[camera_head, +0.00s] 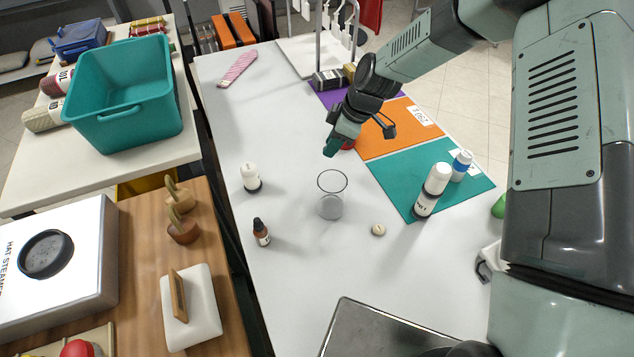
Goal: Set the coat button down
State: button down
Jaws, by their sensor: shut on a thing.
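My gripper (331,149) is above the far part of the white table, near the left edge of the orange mat. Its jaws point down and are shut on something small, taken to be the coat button. The jaws hide it, and I cannot make out its shape. A small round beige piece (378,230) lies on the table in front of the teal mat, well apart from my gripper. I cannot tell from here what it is. A red thing (348,145) shows partly behind my gripper.
A clear glass beaker (331,206) stands on the white table (300,290). A white bottle (250,178) and a brown dropper bottle (261,232) stand left of it. The orange mat (385,143) has bare room. A metal tray (390,330) is in front.

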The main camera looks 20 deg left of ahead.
jog(key=s+a+n, duration=0.2)
jog(key=s, duration=0.1)
jog(key=g, duration=0.1)
send_over(315, 183)
jog(key=d, duration=0.1)
jog(key=shift+n, duration=0.3)
jog(key=f, duration=0.5)
jog(key=shift+w+d+f, duration=0.1)
jog(key=shift+w+d, duration=0.05)
jog(key=shift+w, duration=0.05)
jog(key=shift+h, duration=0.3)
jog(key=shift+f, duration=2.1)
jog(key=shift+f, duration=0.15)
jog(key=c, duration=0.9)
grip_release()
jog(key=shift+w, duration=0.1)
jog(key=v, duration=1.2)
jog(key=shift+d, duration=0.1)
